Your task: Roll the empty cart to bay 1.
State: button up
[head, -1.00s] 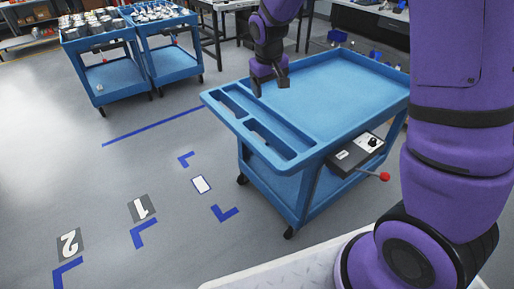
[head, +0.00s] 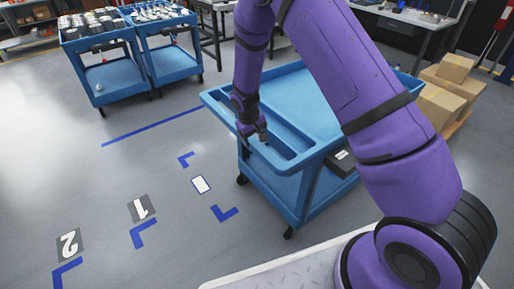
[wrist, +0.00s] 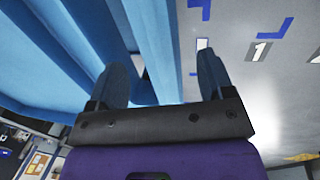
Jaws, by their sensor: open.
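The empty blue cart (head: 310,90) stands on the floor right of the bay marks, its top tray bare where my arm does not hide it. Its near-left end has a handle rail and narrow troughs. My gripper (head: 253,133) is at that end, pointing down. In the wrist view my gripper (wrist: 165,75) is open, with the cart's blue rail (wrist: 153,45) showing between the fingers; I cannot tell if it touches. The bay 1 label (head: 141,208) lies on the floor to the left, with blue corner marks (head: 225,214) and a white rectangle (head: 201,184) near it.
Two blue carts loaded with parts (head: 100,60) stand at the back left, behind a blue floor line (head: 150,126). The bay 2 label (head: 69,243) is at lower left. Cardboard boxes (head: 440,95) are at right. The floor between the cart and bay 1 is clear.

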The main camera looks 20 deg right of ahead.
aim_at(256, 145)
jog(key=f, duration=0.3)
jog(key=d+f, duration=0.1)
jog(key=f, duration=0.2)
jog(key=shift+w+d+f, duration=0.15)
jog(key=shift+w+f, duration=0.05)
jog(key=shift+f, duration=0.05)
jog(key=shift+c, duration=0.4)
